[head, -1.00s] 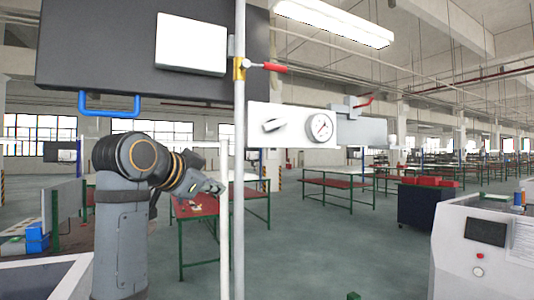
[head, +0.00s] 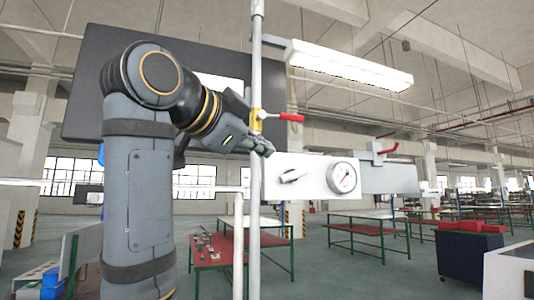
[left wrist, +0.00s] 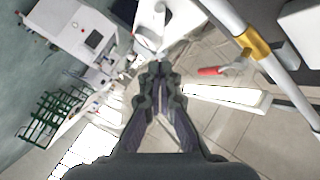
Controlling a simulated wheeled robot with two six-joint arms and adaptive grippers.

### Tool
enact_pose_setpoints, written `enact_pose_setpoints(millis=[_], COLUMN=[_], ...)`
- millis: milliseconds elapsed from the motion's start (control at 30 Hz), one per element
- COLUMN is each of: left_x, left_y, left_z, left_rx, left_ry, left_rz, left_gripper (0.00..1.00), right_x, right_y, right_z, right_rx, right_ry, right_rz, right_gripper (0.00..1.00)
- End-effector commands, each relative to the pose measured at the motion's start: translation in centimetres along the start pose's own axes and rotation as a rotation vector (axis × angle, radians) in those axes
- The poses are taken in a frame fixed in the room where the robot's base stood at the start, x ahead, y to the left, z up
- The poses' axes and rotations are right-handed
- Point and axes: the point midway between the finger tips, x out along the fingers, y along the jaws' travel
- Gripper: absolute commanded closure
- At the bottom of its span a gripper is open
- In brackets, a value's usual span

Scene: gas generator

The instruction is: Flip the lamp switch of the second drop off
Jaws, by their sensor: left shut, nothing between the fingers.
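A white panel (head: 310,190) with a switch knob (head: 292,176) and a round gauge (head: 343,177) stands right of a grey vertical pipe (head: 255,205). I cannot tell for sure whether this knob is the lamp switch. A lit lamp (head: 350,66) hangs above the panel. My left gripper (head: 264,147) is shut and empty, in front of the pipe by the panel's upper left corner. In the left wrist view its closed fingertips (left wrist: 158,70) are close to a white part (left wrist: 150,42); contact is unclear. My right gripper is not in view.
A brass valve (head: 257,119) with a red handle (head: 290,117) sits on the pipe just above my left gripper. A second red handle (head: 384,149) is above the grey box (head: 390,179). A dark board (head: 95,90) stands behind my left arm.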

Motion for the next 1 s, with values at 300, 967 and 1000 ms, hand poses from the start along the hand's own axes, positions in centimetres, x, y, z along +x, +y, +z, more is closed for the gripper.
enact_pose_setpoints(millis=[300, 967, 1000], left_x=[6.9, 11.0, 11.0], left_y=[-0.3, 0.0, 0.0], left_z=[-0.3, 2.9, 2.9], left_rx=[-0.002, 0.0, 0.0], left_ry=[-0.002, -0.001, -0.001], left_rz=[0.005, 0.0, 0.0], left_gripper=[1.0, 1.0, 1.0], right_x=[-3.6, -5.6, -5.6], right_y=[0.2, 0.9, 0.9], right_z=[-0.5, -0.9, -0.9], right_rx=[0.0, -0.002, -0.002], right_ry=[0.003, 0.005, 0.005], right_rz=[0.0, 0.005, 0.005], right_gripper=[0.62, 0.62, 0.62])
